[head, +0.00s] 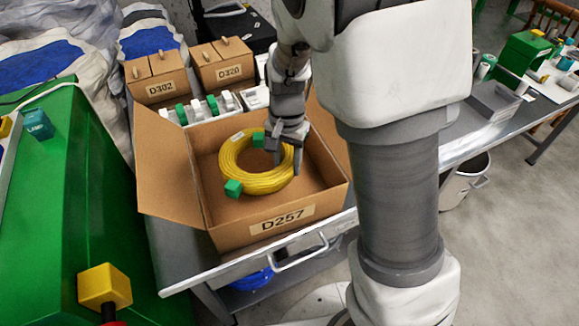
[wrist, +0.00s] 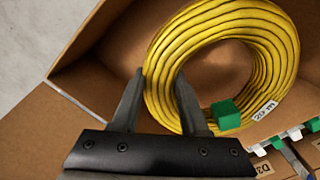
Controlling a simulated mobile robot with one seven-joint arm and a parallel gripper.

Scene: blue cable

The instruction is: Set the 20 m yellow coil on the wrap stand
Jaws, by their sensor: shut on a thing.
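The yellow coil (head: 233,172) is inside the open cardboard box marked D257 (head: 243,232). It has green blocks on it and a white tag, which reads "20 m" in the wrist view (wrist: 264,110). My gripper (head: 283,155) reaches down into the box at the coil's right side. In the wrist view my gripper's fingers (wrist: 160,100) straddle the coil's ring, one outside and one in the hole, shut on it. I cannot tell whether the coil touches the box floor. I cannot make out a wrap stand in either view.
Box flaps stand out at the left (head: 168,168) and right. Boxes D302 (head: 157,78) and D320 (head: 222,65) and a row of green and white items (head: 203,108) are behind. A green cabinet (head: 60,200) is at left. A metal table with a grey tray (head: 495,101) is at right.

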